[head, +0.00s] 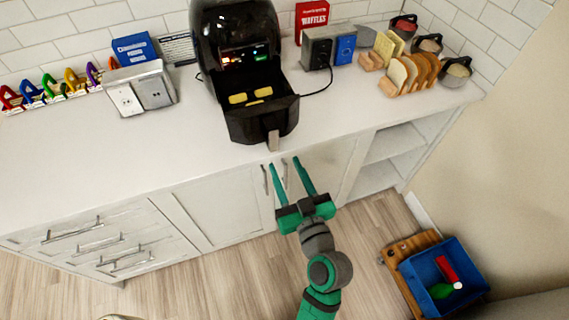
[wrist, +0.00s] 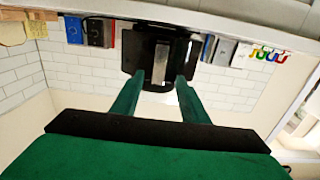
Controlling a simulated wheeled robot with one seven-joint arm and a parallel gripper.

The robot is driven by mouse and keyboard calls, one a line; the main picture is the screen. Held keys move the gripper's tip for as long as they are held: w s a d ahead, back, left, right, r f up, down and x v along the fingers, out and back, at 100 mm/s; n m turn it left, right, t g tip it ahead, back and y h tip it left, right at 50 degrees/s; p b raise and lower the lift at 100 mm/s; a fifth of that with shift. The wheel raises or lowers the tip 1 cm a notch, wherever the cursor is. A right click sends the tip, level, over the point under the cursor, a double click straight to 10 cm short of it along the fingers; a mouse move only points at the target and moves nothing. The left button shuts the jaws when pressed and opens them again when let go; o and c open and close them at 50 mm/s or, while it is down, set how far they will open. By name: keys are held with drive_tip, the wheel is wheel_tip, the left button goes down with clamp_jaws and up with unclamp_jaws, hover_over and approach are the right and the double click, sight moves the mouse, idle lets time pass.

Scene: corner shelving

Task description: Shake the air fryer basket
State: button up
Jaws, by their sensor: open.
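The black air fryer (head: 238,45) stands on the white counter against the tiled wall. Its basket (head: 262,117) is pulled out at the front, with several yellow pieces (head: 250,97) lying in it. The basket's grey handle (head: 273,140) points toward me at the counter's front edge. My green gripper (head: 292,165) is open and empty, just in front of the cabinet doors and close to the handle, apart from it in the head view. In the wrist view, the handle (wrist: 162,62) shows between and beyond my two fingertips (wrist: 160,80), and the picture appears upside down.
Grey boxes (head: 143,88) and colored clips (head: 50,90) stand left of the fryer. A grey toaster-like box (head: 318,48), a bread rack (head: 410,75) and canisters (head: 458,72) stand right. Counter beside the basket is clear.

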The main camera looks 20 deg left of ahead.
sight(274, 139)
drive_tip(key=shift+r, duration=0.45)
drive_tip(key=x, duration=1.1)
drive_tip(key=shift+d, duration=0.1)
clamp_jaws()
